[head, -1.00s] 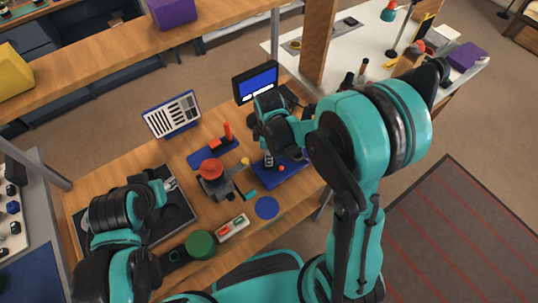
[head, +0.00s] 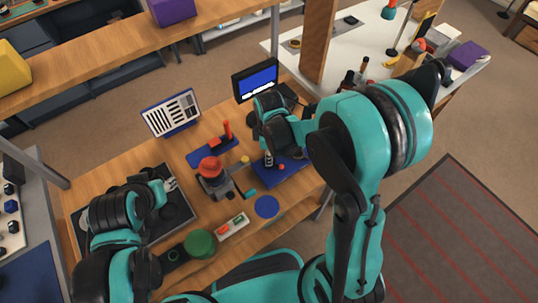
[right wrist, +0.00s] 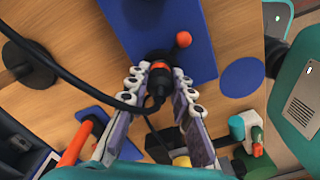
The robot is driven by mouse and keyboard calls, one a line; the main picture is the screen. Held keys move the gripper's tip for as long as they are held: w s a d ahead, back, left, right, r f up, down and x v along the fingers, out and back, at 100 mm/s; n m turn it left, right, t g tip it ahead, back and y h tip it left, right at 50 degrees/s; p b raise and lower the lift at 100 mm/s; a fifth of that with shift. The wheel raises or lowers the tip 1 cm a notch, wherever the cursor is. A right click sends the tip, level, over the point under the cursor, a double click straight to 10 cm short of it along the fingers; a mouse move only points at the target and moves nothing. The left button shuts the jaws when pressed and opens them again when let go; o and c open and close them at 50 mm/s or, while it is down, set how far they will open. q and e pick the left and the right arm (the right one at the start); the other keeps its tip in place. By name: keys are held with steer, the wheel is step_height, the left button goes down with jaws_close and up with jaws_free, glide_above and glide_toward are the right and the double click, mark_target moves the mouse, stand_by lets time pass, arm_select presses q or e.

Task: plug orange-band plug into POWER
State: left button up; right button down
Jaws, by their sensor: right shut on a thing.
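The black plug with an orange band (right wrist: 160,68) is between the fingers of my right gripper (right wrist: 162,82), which is shut on it. Its black cable (right wrist: 95,98) loops away left. The plug's front end is over a blue board (right wrist: 168,20), at a dark round part; whether it is inside a socket is hidden. No POWER label is readable. In the head view my right gripper (head: 268,155) is low over the blue board (head: 285,174). My left gripper (head: 170,185) is at the dark tray (head: 185,215) on the left; its jaws are too small to judge.
An orange knob (right wrist: 183,39) stands on the board close to the plug. A blue disc (head: 267,206) lies in front. A red-topped device (head: 210,168), a monitor (head: 256,82) and a striped chart (head: 171,113) stand nearby. A green cylinder (head: 200,243) is at the front edge.

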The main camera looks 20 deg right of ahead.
steer(key=shift+f, duration=0.1)
steer(key=c, duration=1.3)
jaws_free()
steer(key=shift+o, duration=0.2)
step_height(320, 180, up, 12)
